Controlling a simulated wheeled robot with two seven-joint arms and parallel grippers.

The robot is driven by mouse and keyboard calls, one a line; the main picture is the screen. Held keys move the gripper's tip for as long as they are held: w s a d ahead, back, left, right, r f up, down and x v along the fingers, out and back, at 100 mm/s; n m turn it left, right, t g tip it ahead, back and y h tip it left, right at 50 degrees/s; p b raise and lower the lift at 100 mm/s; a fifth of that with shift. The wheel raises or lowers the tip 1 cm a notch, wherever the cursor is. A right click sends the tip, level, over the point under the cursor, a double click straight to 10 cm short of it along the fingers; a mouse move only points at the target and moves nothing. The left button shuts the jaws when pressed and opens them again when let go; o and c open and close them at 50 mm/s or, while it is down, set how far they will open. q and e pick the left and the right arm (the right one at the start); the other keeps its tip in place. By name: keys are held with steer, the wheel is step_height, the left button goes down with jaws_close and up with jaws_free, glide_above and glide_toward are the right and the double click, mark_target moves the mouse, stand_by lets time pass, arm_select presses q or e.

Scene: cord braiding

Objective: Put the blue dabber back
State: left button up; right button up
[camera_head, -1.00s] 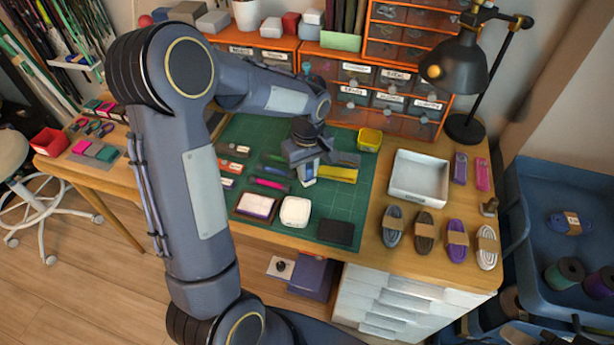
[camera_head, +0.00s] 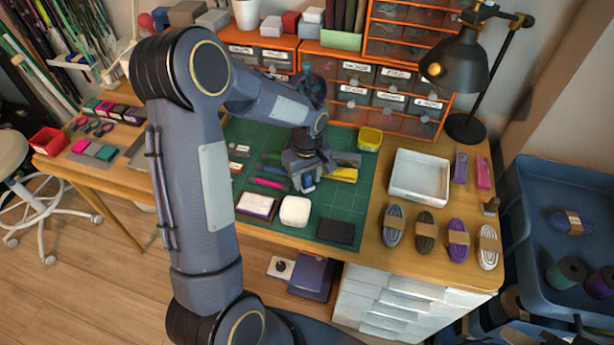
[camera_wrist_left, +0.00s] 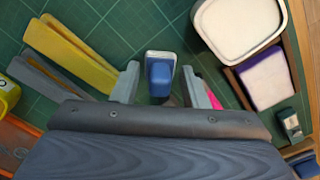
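The blue dabber (camera_head: 308,184) has a blue part and a white end. In the left wrist view the dabber (camera_wrist_left: 160,76) is between the two light grey fingers of my left gripper (camera_wrist_left: 162,84), which are close to its sides. My left gripper (camera_head: 306,178) is low over the green cutting mat (camera_head: 345,205) in the head view, and appears shut on the dabber. Whether the dabber touches the mat is not clear. My right gripper is not in view.
A white pad box (camera_head: 295,211) and a purple pad in a wooden tray (camera_head: 256,206) are close by. A pink marker (camera_head: 268,183) lies left of the gripper, a yellow strip (camera_head: 346,174) right. A black pad (camera_head: 336,232) sits near the front edge.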

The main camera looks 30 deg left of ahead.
mark_target(307, 176)
arm_select(q)
steer(key=shift+r, duration=0.45)
step_height(307, 176, up, 11)
steer(key=p, duration=0.1)
steer(key=s+d+r+m+t+h, duration=0.2)
steer(key=s+m, duration=0.3)
steer(key=s, duration=0.6)
steer(key=s+d+r+m+t+h, duration=0.1)
steer(key=s+d+r+m+t, duration=0.2)
steer(key=s, duration=0.8)
steer(key=shift+d+m+t+h, duration=0.3)
steer(key=shift+d+m+h, duration=0.1)
steer(key=shift+d+m, duration=0.65)
step_height(307, 176, up, 4)
steer(key=p, duration=0.4)
